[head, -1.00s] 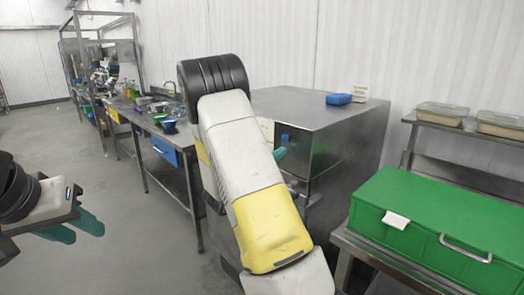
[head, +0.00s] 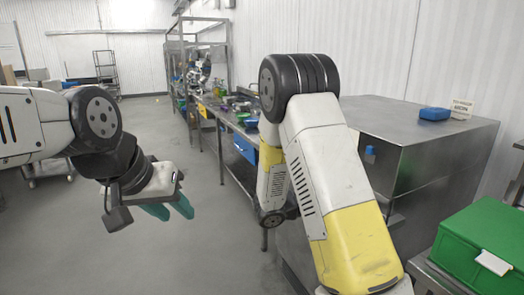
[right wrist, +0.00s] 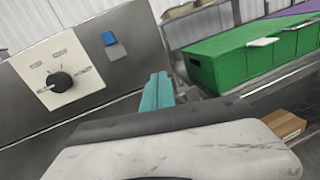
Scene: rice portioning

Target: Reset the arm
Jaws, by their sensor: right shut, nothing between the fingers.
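My right arm (head: 345,185) stands raised in the middle of the head view, in front of the steel cabinet. Its gripper is hidden there behind the arm. In the right wrist view my right gripper (right wrist: 157,88) shows as two teal fingers close together, shut and empty, in front of the cabinet face. My left arm (head: 40,125) comes in from the left. My left gripper (head: 174,211) has teal fingers spread apart with nothing between them, over bare floor.
The steel cabinet (head: 430,135) carries a blue block (head: 435,113) on top and a knob panel (right wrist: 57,68) on its face. A green box (head: 485,245) stands at the right. A long workbench (head: 228,138) runs back along the wall. Open floor (head: 160,120) lies at the left.

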